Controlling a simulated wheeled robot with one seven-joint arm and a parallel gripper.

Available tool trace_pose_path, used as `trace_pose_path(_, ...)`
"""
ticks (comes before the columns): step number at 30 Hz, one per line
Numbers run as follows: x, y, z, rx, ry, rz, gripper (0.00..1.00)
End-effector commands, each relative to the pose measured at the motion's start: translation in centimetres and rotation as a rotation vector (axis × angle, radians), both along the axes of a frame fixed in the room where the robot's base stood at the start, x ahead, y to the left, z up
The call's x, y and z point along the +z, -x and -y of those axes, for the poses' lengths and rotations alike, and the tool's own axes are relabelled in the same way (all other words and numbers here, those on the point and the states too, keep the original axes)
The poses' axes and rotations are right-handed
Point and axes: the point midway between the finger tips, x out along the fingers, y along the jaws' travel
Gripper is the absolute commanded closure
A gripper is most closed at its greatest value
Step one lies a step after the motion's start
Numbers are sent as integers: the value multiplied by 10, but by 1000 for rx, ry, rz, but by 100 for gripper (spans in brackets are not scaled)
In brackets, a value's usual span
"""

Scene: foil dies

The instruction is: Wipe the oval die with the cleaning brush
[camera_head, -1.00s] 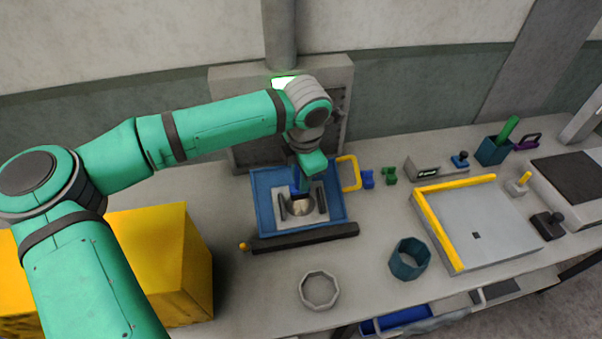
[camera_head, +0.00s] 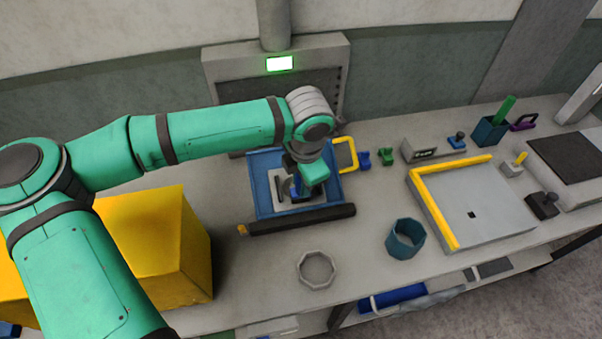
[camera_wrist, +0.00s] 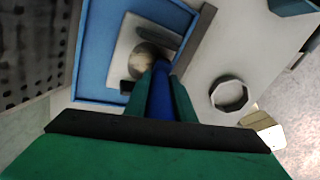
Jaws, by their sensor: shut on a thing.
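My gripper (camera_head: 297,190) is shut on a blue handle, which appears to be the cleaning brush (camera_wrist: 161,92), and holds it pointing down over the blue tray (camera_head: 262,188). In the wrist view the blue piece runs between the two green fingers toward a rounded, brownish metal die (camera_wrist: 153,57). The die sits on a light grey plate (camera_wrist: 124,46) with dark bars at its sides. In the head view my gripper hides most of the die. The brush's lower end is hidden, so I cannot tell whether it touches the die.
A black bar (camera_head: 300,219) lies along the tray's front. A grey ring (camera_head: 317,269) and a teal cup (camera_head: 406,239) stand in front. A yellow box (camera_head: 150,245) is at left. A grey board with yellow edging (camera_head: 475,205) is at right. A yellow handle (camera_head: 354,155) stands beside the tray.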

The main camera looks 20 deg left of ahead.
Motion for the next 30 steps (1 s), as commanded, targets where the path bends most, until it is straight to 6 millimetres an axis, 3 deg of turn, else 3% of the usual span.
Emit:
trace_pose_path(11,0,3,2,0,-1,2,100)
trace_pose_path(30,45,23,16,0,-2,4,100)
